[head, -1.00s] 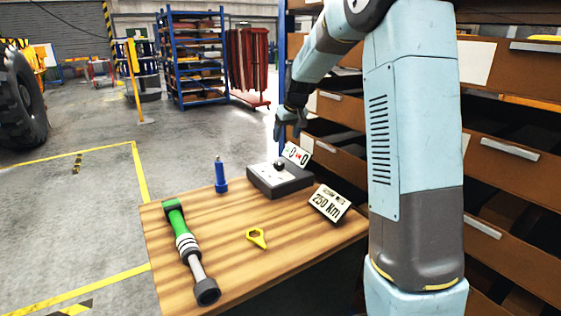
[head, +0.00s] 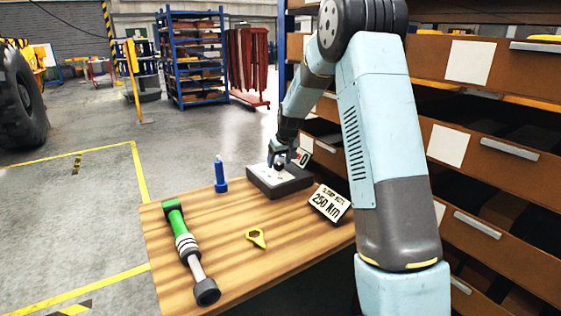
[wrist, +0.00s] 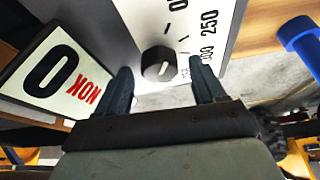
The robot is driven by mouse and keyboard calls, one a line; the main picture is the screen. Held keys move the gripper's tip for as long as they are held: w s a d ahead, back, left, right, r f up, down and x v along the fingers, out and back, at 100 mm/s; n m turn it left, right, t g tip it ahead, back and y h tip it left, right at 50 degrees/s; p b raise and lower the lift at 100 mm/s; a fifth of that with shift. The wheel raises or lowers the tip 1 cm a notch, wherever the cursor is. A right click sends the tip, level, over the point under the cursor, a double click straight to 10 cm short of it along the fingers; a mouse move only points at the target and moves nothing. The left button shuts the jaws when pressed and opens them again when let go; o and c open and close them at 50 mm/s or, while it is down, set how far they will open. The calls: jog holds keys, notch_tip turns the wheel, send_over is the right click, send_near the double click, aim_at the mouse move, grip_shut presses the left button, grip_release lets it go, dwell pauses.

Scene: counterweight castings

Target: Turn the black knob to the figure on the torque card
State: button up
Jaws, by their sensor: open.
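The black knob (wrist: 158,64) sits on the light dial face of a grey box (head: 268,186) at the back of the wooden table. The dial (wrist: 205,40) shows 250 and other, partly cut-off figures. A small pale mark shows on the knob, but I cannot tell which figure it points at. The torque card (head: 329,203) reads 250 Nm, right of the box. A display plate (wrist: 62,70) beside the dial shows 0 and red NOK. My gripper (head: 281,158) is over the box, open; in the wrist view its fingers stand either side of the knob, apparently not touching it.
Open drawers (head: 480,150) line the right side. The table's front middle is clear.

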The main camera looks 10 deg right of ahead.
jog(key=shift+f, duration=0.1)
jog(key=shift+c, duration=0.3)
jog(key=c, duration=0.9)
jog(key=shift+d, duration=0.2)
jog(key=shift+c, duration=0.5)
jog(key=shift+a, duration=0.2)
jog(key=shift+m, duration=0.4)
jog(key=m, duration=0.1)
jog(key=m+h, duration=0.1)
jog(key=m, duration=0.1)
jog(key=shift+a+h, duration=0.2)
jog(key=shift+h, duration=0.1)
jog(key=shift+w+m+h, duration=0.1)
jog(key=shift+m+h, duration=0.6)
jog(key=shift+m, duration=1.3)
